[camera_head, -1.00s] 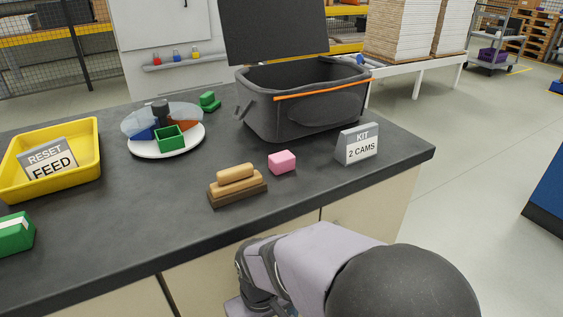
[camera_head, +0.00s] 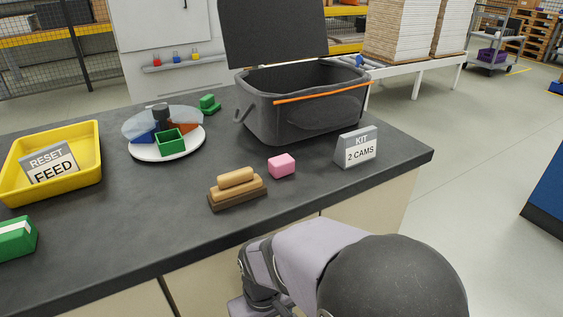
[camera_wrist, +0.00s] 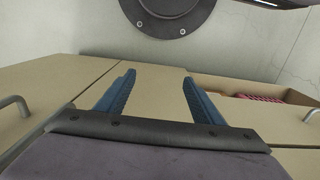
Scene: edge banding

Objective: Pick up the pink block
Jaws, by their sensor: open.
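The pink block (camera_head: 281,166) sits on the dark worktop near its front edge, between the wooden brush-like piece and the kit sign in the head view. My gripper (camera_wrist: 158,82) shows in the wrist view with its two blue fingers apart and nothing between them. It faces the beige cabinet fronts, and the pink block is not in that view. In the head view my arm is in front of the bench, below the worktop edge, and the fingers are not visible there.
A tan-and-brown wooden piece (camera_head: 237,188) lies left of the block. The kit sign (camera_head: 357,147) stands to its right. An open dark bin (camera_head: 300,120) stands behind. A white round plate (camera_head: 165,152) and a yellow tray (camera_head: 90,185) are further left. Bare worktop lies between them.

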